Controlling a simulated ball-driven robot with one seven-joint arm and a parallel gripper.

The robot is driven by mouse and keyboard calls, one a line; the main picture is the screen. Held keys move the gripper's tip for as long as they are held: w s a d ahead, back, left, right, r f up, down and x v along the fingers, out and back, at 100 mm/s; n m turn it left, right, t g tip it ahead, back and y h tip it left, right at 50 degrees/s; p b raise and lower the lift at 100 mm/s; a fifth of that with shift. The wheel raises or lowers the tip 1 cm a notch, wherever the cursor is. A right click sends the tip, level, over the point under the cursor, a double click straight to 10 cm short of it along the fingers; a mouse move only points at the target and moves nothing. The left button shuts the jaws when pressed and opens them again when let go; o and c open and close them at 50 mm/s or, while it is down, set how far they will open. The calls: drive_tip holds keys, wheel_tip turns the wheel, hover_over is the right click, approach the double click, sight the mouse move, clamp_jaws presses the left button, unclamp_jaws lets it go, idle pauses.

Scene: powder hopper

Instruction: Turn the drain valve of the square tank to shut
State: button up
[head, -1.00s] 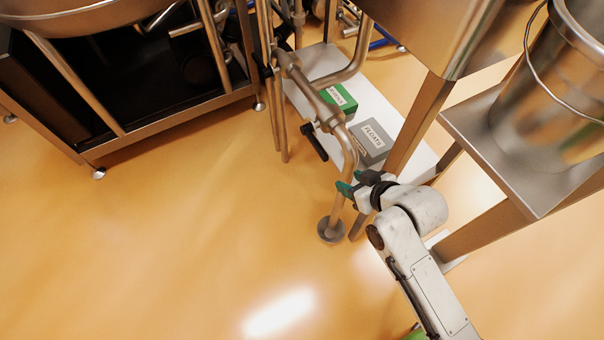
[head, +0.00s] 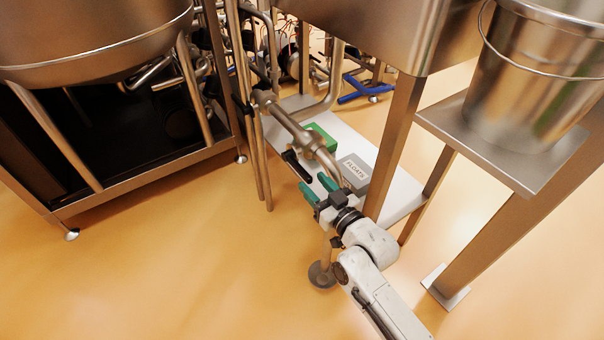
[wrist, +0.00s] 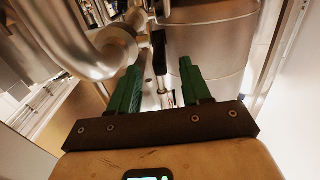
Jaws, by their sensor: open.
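The drain valve (head: 312,146) sits on a metal pipe below the square tank (head: 375,30) in the head view. Its black lever handle (head: 297,166) sticks out from the valve body toward the lower right. My gripper (head: 318,189) has green fingers, open and apart, just below the handle's free end and close to it. In the wrist view my gripper (wrist: 160,85) is open, and a dark upright bar, seemingly the handle (wrist: 159,52), shows beyond and between the fingers. I cannot tell whether anything touches it.
A white shelf (head: 398,208) with a green box (head: 322,139) and a grey FLOATS box (head: 355,170) lies behind the pipe. A steel leg (head: 394,145) stands right of my gripper. A bucket (head: 525,80) rests on a platform at right. The floor at lower left is clear.

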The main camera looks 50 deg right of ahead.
sight(303, 170)
drive_tip(key=x, duration=0.5)
drive_tip(key=shift+w+d, duration=0.1)
drive_tip(key=shift+w, duration=0.2)
clamp_jaws()
idle(0.4)
